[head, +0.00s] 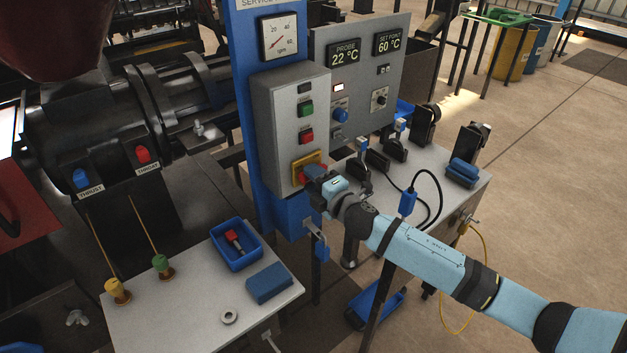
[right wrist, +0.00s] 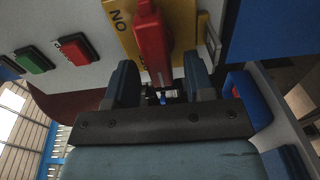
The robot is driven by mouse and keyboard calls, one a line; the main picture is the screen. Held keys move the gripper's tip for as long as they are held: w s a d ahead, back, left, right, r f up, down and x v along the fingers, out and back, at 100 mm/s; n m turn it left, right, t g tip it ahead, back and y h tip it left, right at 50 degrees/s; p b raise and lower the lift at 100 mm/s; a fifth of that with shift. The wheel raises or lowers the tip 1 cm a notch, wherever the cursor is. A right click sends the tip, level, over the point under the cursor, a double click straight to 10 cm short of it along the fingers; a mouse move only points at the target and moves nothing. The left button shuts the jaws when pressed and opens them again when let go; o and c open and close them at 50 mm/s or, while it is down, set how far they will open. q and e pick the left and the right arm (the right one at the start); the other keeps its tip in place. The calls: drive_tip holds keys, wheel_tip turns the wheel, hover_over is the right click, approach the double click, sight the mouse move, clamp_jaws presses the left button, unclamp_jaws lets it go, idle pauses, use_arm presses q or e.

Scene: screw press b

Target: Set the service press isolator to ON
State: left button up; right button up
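The isolator is a yellow plate (head: 299,164) with a red handle (head: 317,172) low on the grey control box (head: 272,122). In the right wrist view the yellow plate (right wrist: 124,38) carries dark letters that read as ON, turned in the picture, to the left of the red handle (right wrist: 151,38). My right gripper (head: 318,176) is at the handle. In the right wrist view its two fingers (right wrist: 159,75) stand apart, one on each side of the handle's near end, with a small gap visible. The fingers partly hide the handle in the head view. My left gripper is not in view.
A green button (head: 306,109) and a red button (head: 306,135) sit above the isolator. A white side table (head: 185,292) holds a blue tray (head: 236,256) and a blue block (head: 269,283). A blue-handled cable plug (head: 407,203) is near my right arm.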

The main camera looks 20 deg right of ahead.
clamp_jaws()
drive_tip(key=shift+m, duration=0.3)
drive_tip(key=m+p, duration=0.3)
drive_tip(key=m, duration=0.2)
drive_tip(key=d+r+m+p, duration=0.1)
drive_tip(key=m+p, duration=0.2)
drive_tip(key=m, duration=0.3)
drive_tip(key=m+p, duration=0.3)
drive_tip(key=m, duration=0.3)
drive_tip(key=shift+w+d+r+p, duration=0.25)
drive_tip(key=shift+r+p, duration=0.05)
drive_tip(key=shift+m, duration=0.3)
drive_tip(key=shift+o, duration=0.5)
unclamp_jaws()
